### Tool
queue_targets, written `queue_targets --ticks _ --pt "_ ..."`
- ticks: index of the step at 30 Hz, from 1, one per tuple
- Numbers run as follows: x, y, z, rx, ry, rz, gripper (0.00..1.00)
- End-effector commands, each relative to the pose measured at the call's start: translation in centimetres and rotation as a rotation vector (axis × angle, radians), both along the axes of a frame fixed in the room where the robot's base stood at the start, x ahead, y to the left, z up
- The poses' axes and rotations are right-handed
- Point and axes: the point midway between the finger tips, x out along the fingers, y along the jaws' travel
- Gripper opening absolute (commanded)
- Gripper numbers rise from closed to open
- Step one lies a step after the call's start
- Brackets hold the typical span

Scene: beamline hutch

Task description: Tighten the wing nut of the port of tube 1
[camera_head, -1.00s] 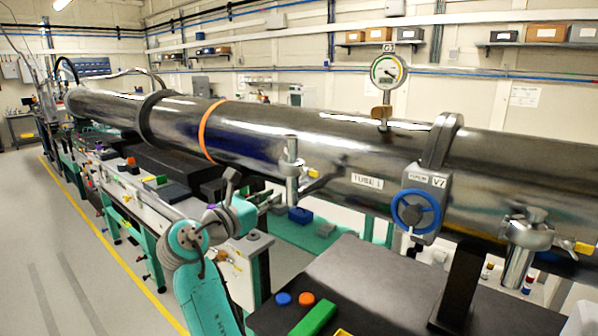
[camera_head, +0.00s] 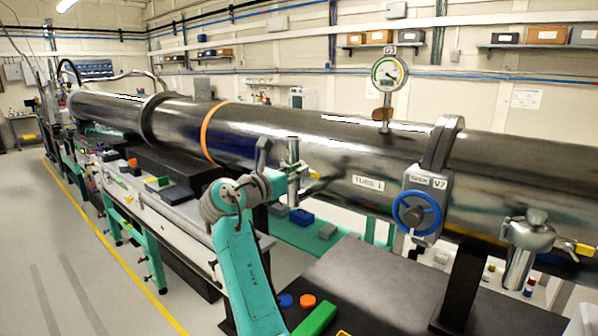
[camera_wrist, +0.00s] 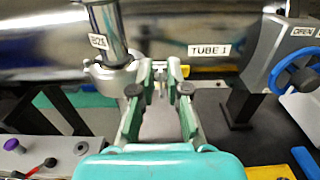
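Tube 1 (camera_head: 340,165) is a long shiny steel pipe with a "TUBE 1" label, which also shows in the wrist view (camera_wrist: 209,50). Its port (camera_head: 293,158) is a short upright steel stub with a clamp around it; in the wrist view the port (camera_wrist: 112,35) stands just left of my fingers. My gripper (camera_wrist: 157,82) is open. Its fingertips are beside the clamp (camera_wrist: 108,76), with a small metal piece, seemingly the wing nut (camera_wrist: 158,72), between or just beyond them. Contact cannot be told. A yellow tab (camera_head: 314,174) sits right of the clamp.
A blue handwheel valve (camera_head: 416,212) marked V7 and open is to the right, with a gauge (camera_head: 389,73) above the tube. Another clamped port (camera_head: 528,240) is at far right. A dark bench top (camera_head: 370,285) lies below with a green block (camera_head: 316,320).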

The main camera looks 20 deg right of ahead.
Motion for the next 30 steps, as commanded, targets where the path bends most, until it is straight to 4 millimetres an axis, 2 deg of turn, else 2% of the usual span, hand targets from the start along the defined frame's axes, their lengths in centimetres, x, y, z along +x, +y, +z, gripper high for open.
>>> queue_targets --ticks 12,14,30 --pt "0.46 -0.62 -0.02 0.0 0.0 0.001 0.15" --pt "0.45 -0.61 -0.02 0.0 0.0 0.001 0.0" --pt "0.34 -0.69 -0.14 0.04 -0.052 0.0 0.0"
